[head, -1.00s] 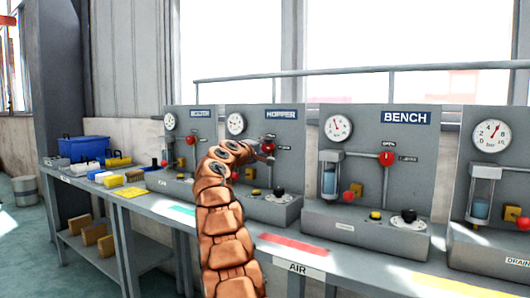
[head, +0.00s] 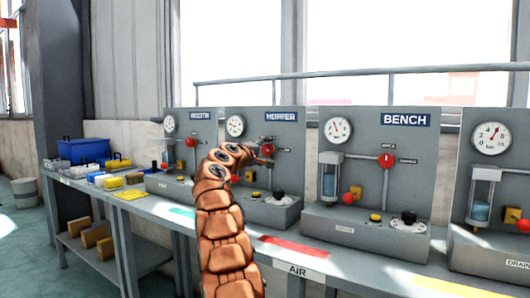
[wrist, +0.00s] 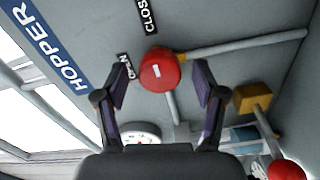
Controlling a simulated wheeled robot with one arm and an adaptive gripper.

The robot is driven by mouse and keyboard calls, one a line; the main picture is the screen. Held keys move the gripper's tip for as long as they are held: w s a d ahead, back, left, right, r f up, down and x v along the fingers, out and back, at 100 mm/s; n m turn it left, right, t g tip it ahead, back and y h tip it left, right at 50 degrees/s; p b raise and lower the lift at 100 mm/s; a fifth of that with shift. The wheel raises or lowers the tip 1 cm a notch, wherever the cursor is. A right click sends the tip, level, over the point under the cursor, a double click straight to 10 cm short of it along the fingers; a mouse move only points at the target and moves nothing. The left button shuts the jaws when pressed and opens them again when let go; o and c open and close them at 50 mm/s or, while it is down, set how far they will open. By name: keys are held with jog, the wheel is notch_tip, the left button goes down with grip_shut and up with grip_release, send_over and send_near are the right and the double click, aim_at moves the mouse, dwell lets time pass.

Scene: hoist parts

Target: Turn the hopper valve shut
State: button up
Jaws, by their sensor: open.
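The hopper valve is a round red knob (wrist: 160,70) with a short white mark, on the grey panel under the HOPPER sign (wrist: 45,45). An OPEN label (wrist: 124,68) and a partly cut-off CLOSED label (wrist: 147,16) sit beside it. My gripper (wrist: 162,64) is open, with one finger on each side of the knob in the wrist view. The fingers look apart from it; their depth against it is hard to tell. In the head view my gripper (head: 263,152) is at the HOPPER panel (head: 250,135), partly covering its valve area.
A yellow fitting (wrist: 251,98) and a red knob (wrist: 288,171) are right of my gripper in the wrist view. Pipes run from the valve. The BOOTH panel (head: 205,130) and BENCH panel (head: 425,165) flank the HOPPER panel. A blue bin (head: 84,150) stands at the bench's left.

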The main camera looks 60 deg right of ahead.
jog(key=shift+a, duration=0.15)
jog(key=shift+a+r, duration=0.15)
jog(key=shift+a, duration=0.95)
jog(key=a, duration=0.9)
jog(key=shift+s+a, duration=0.25)
